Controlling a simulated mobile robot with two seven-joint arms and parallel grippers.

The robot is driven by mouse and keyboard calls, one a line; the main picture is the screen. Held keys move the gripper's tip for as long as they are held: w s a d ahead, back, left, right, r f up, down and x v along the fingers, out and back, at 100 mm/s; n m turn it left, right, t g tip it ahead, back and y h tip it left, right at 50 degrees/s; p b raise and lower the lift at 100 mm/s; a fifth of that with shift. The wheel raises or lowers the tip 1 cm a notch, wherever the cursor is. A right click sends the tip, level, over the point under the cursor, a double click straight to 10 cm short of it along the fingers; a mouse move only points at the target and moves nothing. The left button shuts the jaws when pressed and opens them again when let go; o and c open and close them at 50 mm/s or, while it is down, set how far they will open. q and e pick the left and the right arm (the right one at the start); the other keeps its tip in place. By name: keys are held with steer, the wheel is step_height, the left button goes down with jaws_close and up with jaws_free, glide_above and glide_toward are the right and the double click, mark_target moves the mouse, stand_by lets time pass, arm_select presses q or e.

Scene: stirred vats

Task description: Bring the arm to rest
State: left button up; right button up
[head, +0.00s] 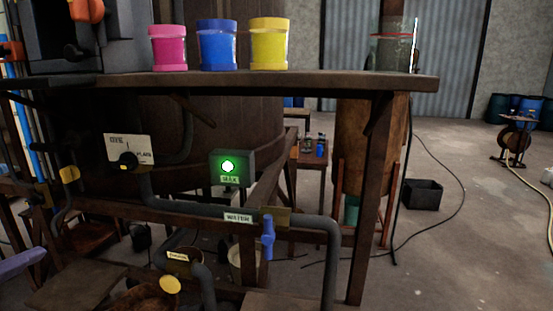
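Neither of my grippers shows in the head view, and I see no part of my arms that I can be sure of. A workbench (300,80) with a dark wooden top stands in front of me. A box with a lit green button (228,166) is fixed below the top. A pipe labelled WATER with a blue valve handle (267,238) runs under it.
A pink jar (169,50), a blue jar (217,48) and a yellow jar (269,46) stand on the bench top, with a glass vessel (392,52) at its right end. Open concrete floor (450,230) lies to the right, with a black crate (423,194) and hoses.

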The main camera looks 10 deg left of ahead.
arm_select(q)
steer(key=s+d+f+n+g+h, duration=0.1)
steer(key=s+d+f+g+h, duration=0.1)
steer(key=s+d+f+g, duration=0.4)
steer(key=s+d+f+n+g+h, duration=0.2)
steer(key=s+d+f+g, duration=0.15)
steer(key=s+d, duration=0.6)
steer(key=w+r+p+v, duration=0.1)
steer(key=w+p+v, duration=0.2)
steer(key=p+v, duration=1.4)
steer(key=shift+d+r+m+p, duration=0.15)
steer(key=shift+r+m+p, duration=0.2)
steer(key=shift+p, duration=0.5)
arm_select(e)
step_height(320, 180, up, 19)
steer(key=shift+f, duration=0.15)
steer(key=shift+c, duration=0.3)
